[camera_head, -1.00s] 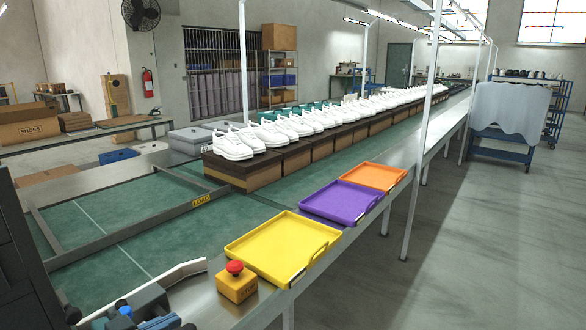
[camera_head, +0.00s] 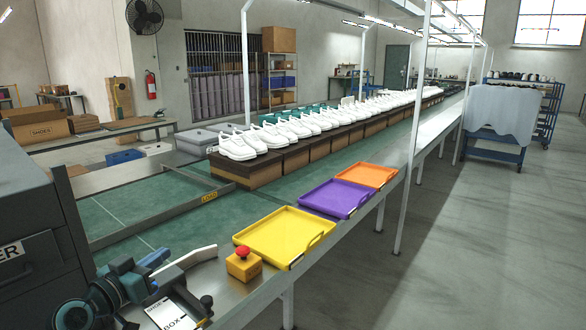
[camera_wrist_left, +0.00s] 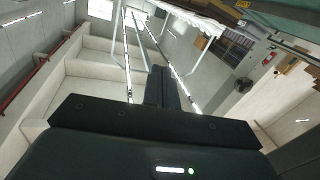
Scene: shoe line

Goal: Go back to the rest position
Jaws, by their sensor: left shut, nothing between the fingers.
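My left gripper (camera_wrist_left: 163,84) shows in the left wrist view as a dark body with two dark fingers close together. It is shut and holds nothing. Beyond its fingertips are pale walls and long ceiling lights, and nothing touches it. I cannot make out the left gripper clearly in the head view. My right gripper shows in neither view.
A yellow tray (camera_head: 272,238), purple tray (camera_head: 337,198) and orange tray (camera_head: 367,175) lie along the line's edge beside a red-topped stop button (camera_head: 243,262). White shoes (camera_head: 237,146) stand on boxes behind. A dark machine (camera_head: 35,240) and teal device (camera_head: 128,285) crowd the near left.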

